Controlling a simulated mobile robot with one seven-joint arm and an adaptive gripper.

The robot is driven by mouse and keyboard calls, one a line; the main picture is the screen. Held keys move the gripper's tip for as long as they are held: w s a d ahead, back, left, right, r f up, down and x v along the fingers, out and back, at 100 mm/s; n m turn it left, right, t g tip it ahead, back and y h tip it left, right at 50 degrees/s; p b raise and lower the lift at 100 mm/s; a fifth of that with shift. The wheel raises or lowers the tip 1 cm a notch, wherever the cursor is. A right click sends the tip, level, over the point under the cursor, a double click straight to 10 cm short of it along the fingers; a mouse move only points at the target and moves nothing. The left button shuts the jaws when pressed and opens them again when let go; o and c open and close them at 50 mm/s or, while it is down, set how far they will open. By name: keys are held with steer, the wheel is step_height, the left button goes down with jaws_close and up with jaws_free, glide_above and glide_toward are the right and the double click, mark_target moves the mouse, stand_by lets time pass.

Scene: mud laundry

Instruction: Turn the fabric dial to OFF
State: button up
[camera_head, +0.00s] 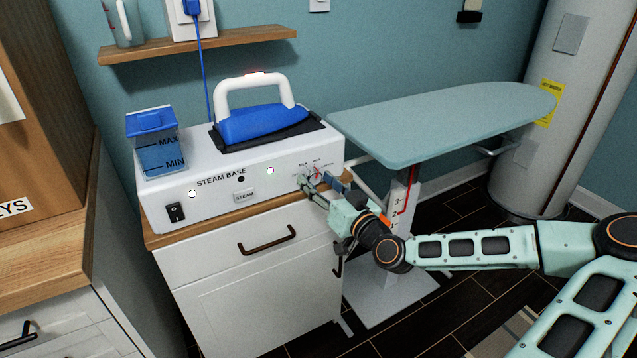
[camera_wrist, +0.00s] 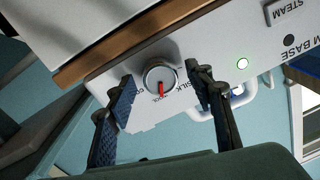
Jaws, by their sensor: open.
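The fabric dial (camera_wrist: 160,76) is a round silver knob with a red pointer mark on the front panel of the white steam base (camera_head: 215,185). In the wrist view the red mark points down towards a label too blurred to read; "SILK" is printed to its right. My gripper (camera_wrist: 160,84) is open, with one dark padded finger on each side of the dial. Whether the fingers touch it I cannot tell. In the head view my gripper (camera_head: 322,186) is at the panel's right end and partly hides the dial.
A blue and white iron (camera_head: 262,122) rests on the base, beside a blue water tank (camera_head: 160,150). A STEAM button (camera_head: 244,196) and black rocker switch (camera_head: 175,212) are on the same panel. An ironing board (camera_head: 440,120) stands close on the right. A drawer cabinet (camera_head: 240,270) is below.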

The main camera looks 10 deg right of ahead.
steer(key=c, duration=1.2)
steer(key=shift+o, duration=0.2)
